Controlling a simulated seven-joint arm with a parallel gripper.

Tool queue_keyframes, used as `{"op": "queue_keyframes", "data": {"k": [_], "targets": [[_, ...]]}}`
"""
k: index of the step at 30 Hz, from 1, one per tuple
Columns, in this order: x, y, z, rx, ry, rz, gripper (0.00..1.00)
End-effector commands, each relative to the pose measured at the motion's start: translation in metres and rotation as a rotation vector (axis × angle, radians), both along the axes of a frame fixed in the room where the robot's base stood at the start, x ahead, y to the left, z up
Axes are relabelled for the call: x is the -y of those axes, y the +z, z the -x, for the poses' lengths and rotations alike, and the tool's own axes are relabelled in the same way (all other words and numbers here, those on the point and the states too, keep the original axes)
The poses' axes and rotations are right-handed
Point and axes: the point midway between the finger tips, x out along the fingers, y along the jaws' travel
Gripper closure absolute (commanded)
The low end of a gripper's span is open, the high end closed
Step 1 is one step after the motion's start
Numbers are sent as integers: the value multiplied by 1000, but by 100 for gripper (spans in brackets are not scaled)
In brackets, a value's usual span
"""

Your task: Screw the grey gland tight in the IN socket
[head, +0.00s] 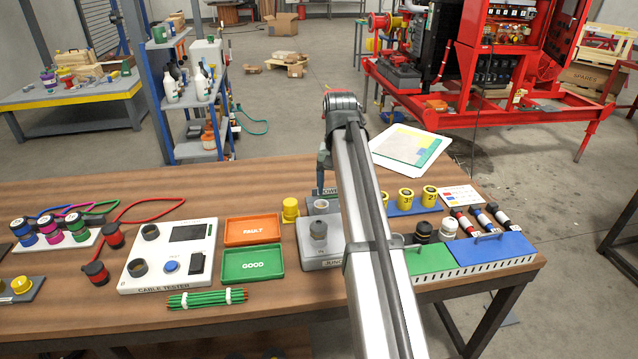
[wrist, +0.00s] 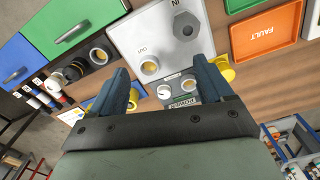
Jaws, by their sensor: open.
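The grey gland (head: 318,229) stands upright in the nearer socket of the grey junction box (head: 338,256). In the wrist view the gland (wrist: 187,26) sits beside the IN label, near the top edge, seen from above. How far it is screwed in cannot be told. The OUT socket (wrist: 150,67) is empty, with a brass-coloured inside. My gripper (wrist: 160,70) is open and empty, its blue fingers apart above the OUT end of the box, not around the gland. In the head view the gripper (head: 321,188) is beyond the gland, partly hidden by my arm.
A power unit (wrist: 180,92) adjoins the box at the OUT end. A yellow cap (head: 290,209), the orange FAULT tray (head: 253,230) and the green GOOD tray (head: 253,264) lie left. Black and white fittings (head: 449,228) and green and blue bins (head: 490,251) stand right.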

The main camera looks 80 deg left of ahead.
Motion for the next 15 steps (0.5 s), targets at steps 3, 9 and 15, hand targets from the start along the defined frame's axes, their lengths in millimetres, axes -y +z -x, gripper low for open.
{"op": "queue_keyframes", "data": {"k": [3, 9, 15], "targets": [[-3, 5, 32, -5, 41, 0, 20], [-3, 4, 49, -8, 62, 0, 20], [-2, -17, 49, -9, 62, 2, 20]]}}
